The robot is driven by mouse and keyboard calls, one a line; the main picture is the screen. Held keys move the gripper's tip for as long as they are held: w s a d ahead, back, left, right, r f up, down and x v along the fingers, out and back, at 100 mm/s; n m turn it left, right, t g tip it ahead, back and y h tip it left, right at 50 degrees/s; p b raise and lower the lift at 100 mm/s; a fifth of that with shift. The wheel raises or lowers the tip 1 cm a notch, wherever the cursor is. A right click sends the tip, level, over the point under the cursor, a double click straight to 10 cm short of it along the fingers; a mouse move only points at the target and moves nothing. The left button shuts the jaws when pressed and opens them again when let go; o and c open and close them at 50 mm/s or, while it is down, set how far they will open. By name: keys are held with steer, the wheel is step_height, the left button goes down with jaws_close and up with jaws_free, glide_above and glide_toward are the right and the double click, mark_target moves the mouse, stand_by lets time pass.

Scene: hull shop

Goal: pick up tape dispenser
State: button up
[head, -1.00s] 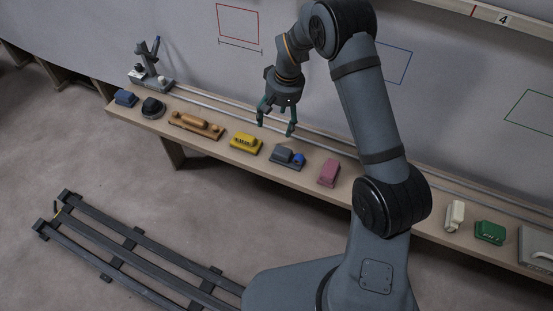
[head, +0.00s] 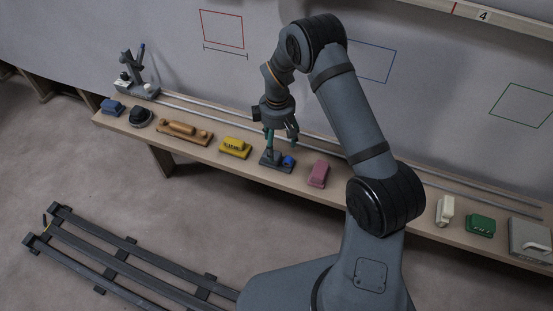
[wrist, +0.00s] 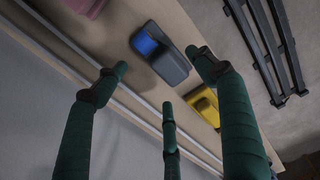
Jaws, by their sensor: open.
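The tape dispenser (head: 277,161), a dark grey body with a blue roll, sits on the wooden shelf between a yellow item and a pink item. It also shows in the wrist view (wrist: 172,64), at the upper middle, with the blue roll on its left. My gripper (head: 281,143) is open and empty, above the dispenser in the head view. In the wrist view its green fingers (wrist: 160,80) are spread, with the dispenser beyond and between the two outer tips. I see no contact. In the head view a finger partly covers the dispenser.
The yellow item (head: 235,147) and the pink item (head: 318,173) flank the dispenser with small gaps. A wooden item with rounded parts (head: 185,132) lies further left. A metal rail (head: 215,115) runs behind along the wall. A dark curved rack (head: 125,262) lies in front.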

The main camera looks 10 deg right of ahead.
mark_target(278, 153)
steer(key=shift+d+f, duration=0.1)
steer(key=shift+f, duration=1.8)
steer(key=shift+c, duration=1.1)
steer(key=c, duration=1.1)
steer(key=shift+c, duration=0.4)
